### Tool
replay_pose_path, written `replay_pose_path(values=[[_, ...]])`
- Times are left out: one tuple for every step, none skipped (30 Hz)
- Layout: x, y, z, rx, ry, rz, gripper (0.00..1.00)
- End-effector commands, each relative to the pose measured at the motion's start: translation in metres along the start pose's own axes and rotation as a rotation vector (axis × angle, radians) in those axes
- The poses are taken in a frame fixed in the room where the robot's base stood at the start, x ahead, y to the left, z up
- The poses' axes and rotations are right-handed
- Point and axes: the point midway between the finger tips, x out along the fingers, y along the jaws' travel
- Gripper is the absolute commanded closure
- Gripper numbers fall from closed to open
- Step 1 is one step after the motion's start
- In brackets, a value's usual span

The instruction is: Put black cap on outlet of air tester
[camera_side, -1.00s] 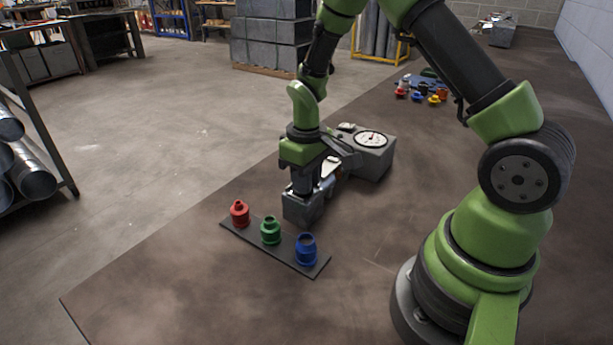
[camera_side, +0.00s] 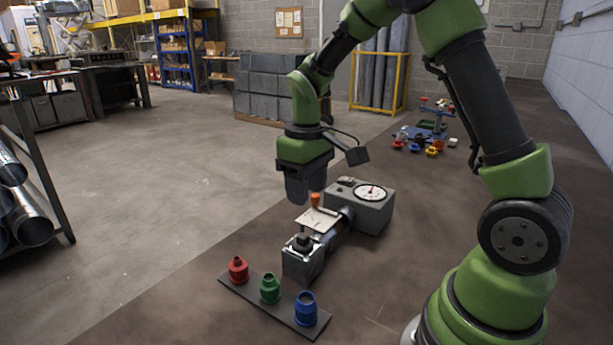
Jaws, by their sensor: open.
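The air tester (camera_side: 372,212) is a grey box with a round white dial, and a lower arm runs from it toward the front left. At that end stands a square grey block (camera_side: 300,265). A small black piece, which looks like the black cap (camera_side: 303,241), sits on top of the block. I cannot make out the outlet itself or how snugly the black piece sits. My gripper (camera_side: 304,198) points down above the tester, behind and clear of the black piece. It is open and appears empty.
A dark strip (camera_side: 247,291) in front of the tester holds a red (camera_side: 238,268), a green (camera_side: 270,288) and a blue fitting (camera_side: 306,308). An orange knob (camera_side: 315,199) and a pale plate (camera_side: 317,220) lie close below my gripper. Small coloured parts (camera_side: 432,147) stand farther back.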

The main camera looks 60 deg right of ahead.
Motion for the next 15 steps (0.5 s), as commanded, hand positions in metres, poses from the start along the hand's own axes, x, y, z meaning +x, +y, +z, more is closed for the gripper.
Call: replay_pose_path(values=[[-0.007,0.000,-0.001,0.000,0.005,0.001,0.54],[-0.011,0.000,-0.001,0.001,0.004,0.000,0.54],[-0.014,0.000,-0.001,0.000,0.003,0.000,0.54],[-0.017,0.000,0.000,0.001,0.003,0.000,0.54],[-0.019,-0.001,0.000,0.002,0.006,0.000,0.54],[-0.024,-0.002,0.002,0.005,0.013,-0.001,0.54],[-0.028,-0.003,0.003,0.010,0.023,-0.002,0.54],[-0.034,-0.006,0.005,0.018,0.036,-0.004,0.54],[-0.043,-0.009,0.009,0.030,0.060,-0.007,0.54],[-0.050,-0.013,0.013,0.041,0.083,-0.010,0.54],[-0.059,-0.017,0.018,0.056,0.108,-0.015,0.54],[-0.071,-0.023,0.026,0.076,0.145,-0.025,0.54],[-0.080,-0.028,0.034,0.093,0.176,-0.033,0.54],[-0.088,-0.033,0.041,0.112,0.208,-0.043,0.54],[-0.099,-0.039,0.052,0.135,0.249,-0.058,0.54]])
